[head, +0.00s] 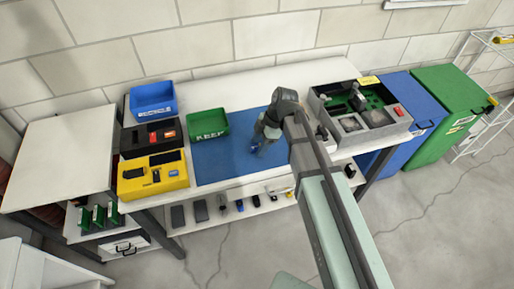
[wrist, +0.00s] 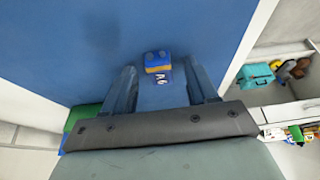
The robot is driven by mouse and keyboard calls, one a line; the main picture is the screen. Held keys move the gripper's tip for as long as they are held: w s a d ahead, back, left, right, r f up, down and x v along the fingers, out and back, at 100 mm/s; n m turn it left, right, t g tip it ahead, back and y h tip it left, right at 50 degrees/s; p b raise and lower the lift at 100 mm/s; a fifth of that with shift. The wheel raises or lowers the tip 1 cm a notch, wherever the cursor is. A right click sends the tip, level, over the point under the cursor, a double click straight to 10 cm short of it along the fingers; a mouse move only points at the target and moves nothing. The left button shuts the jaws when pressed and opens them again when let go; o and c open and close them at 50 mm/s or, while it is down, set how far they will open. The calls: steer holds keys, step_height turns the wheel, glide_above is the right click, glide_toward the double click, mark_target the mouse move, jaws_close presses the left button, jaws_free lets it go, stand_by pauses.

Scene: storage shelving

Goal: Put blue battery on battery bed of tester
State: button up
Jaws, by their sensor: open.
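A small blue battery (wrist: 157,61) with an orange-yellow band and white lettering rests on the blue mat. It also shows as a small blue shape in the head view (head: 253,148). My gripper (wrist: 161,72) is open above the mat, one finger on each side of the battery, with gaps on both sides. In the head view my gripper (head: 262,142) hangs over the right part of the mat. A grey case (head: 335,133) with a green board (head: 376,97), seemingly the tester, stands right of the mat. My arm partly blocks the view; I cannot make out the battery bed.
The blue mat (head: 217,158) is otherwise clear. A green KEEP bin (head: 208,124) stands at its back left. A blue bin (head: 153,98), a black tray (head: 135,139) and a yellow tray (head: 133,185) stand left. Blue (head: 412,103) and green (head: 450,97) containers stand right of the table.

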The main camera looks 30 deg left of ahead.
mark_target(259, 146)
jaws_close()
stand_by(0.4)
steer(key=shift+r, duration=0.1)
step_height(259, 146, up, 10)
stand_by(0.7)
